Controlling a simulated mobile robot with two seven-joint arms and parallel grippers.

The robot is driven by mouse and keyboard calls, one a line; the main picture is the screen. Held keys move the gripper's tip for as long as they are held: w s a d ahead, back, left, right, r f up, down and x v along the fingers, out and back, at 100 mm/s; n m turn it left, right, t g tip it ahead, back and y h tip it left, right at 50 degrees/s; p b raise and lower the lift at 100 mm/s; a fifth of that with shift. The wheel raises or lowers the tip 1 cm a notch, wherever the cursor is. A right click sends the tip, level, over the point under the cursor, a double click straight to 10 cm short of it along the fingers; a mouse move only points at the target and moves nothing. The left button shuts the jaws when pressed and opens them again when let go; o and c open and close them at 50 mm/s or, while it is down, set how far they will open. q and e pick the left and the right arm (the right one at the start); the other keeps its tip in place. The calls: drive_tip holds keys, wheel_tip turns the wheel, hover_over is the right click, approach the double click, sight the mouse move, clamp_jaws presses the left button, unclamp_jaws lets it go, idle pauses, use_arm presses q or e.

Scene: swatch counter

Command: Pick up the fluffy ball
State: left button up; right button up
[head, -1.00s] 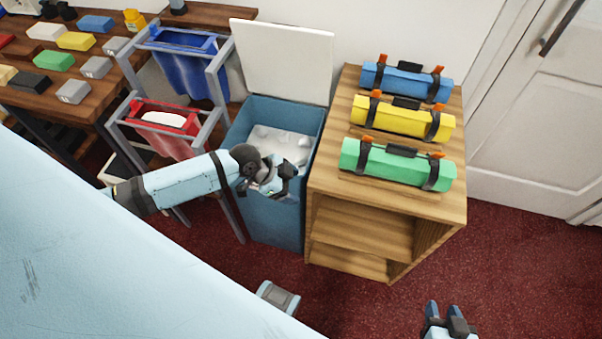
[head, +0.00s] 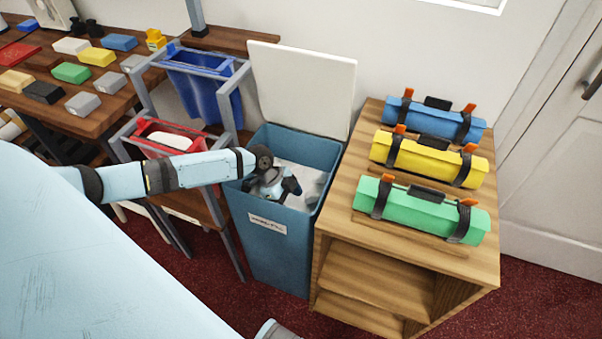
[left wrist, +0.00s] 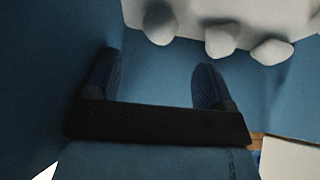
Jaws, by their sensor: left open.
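White fluffy filling (head: 308,178) with rounded lumps lies inside the open blue bin (head: 285,268). In the left wrist view a few pale lumps (left wrist: 221,38) stick out from a white mass at the top; I cannot tell which lump is a separate fluffy ball. My left gripper (head: 288,190) is at the mouth of the bin, beside the filling. In the left wrist view its fingers (left wrist: 158,75) are apart with nothing between them, against blue bin wall, and the lumps are beyond the fingertips. My right gripper is not in view.
A white lid (head: 300,88) stands up behind the bin. A wooden shelf unit (head: 385,280) with blue, yellow and green rolls (head: 425,208) stands close on the right. A rack with red (head: 150,130) and blue baskets (head: 205,95) stands left, near a table of coloured blocks.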

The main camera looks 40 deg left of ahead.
use_arm(q)
drive_tip(key=b+x, duration=0.1)
drive_tip(key=x, duration=0.5)
drive_tip(key=shift+d+f, duration=0.2)
drive_tip(key=shift+f, duration=0.05)
drive_tip(key=c, duration=0.7)
